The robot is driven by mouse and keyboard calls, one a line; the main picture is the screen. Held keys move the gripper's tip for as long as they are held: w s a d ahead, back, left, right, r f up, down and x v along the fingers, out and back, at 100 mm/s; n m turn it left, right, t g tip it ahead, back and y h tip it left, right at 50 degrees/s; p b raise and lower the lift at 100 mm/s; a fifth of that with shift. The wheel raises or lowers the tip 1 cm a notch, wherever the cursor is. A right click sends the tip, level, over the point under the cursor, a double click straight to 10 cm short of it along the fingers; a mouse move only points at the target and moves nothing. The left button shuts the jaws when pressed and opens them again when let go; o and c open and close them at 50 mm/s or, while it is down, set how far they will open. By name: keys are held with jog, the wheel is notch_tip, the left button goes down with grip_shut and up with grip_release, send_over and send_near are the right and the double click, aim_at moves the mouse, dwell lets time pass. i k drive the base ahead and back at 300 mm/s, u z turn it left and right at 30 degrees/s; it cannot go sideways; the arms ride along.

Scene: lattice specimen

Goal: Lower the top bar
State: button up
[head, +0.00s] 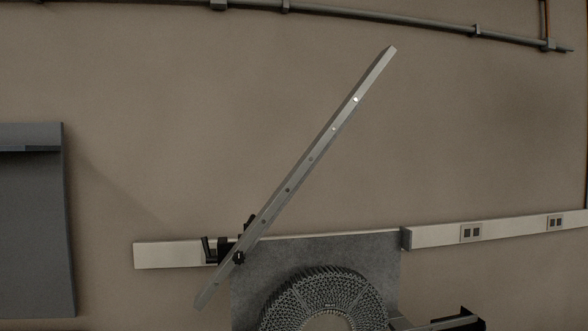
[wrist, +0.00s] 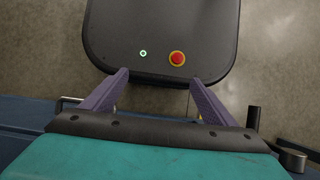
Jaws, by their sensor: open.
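The top bar (head: 310,160) is a long grey metal bar with several small holes along it. In the head view it is raised at a steep tilt, its upper end up and to the right. It crosses a dark pivot bracket (head: 238,256) near its lower left end. A curved grey lattice specimen (head: 325,285) stands below and right of the pivot, in front of a grey plate (head: 265,258). The bar does not touch the specimen. My gripper (wrist: 160,77) shows only in the wrist view. Its two purple fingers are apart with nothing between them, far from the bar.
A pale trunking strip (head: 500,230) with sockets runs along the wall behind. A dark pipe (head: 390,20) crosses the top. A dark grey panel (head: 30,220) is at the left. A black part (head: 460,318) juts in at the lower right. The wall around the bar is clear.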

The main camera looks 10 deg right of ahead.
aim_at(310, 159)
jog(key=u, duration=0.25)
jog(key=k, duration=0.85)
jog(key=u, duration=0.55)
jog(key=k, duration=0.5)
jog(key=u, duration=0.6)
jog(key=i, duration=1.25)
jog(key=u, duration=0.3)
jog(key=i, duration=1.2)
jog(key=z, duration=0.2)
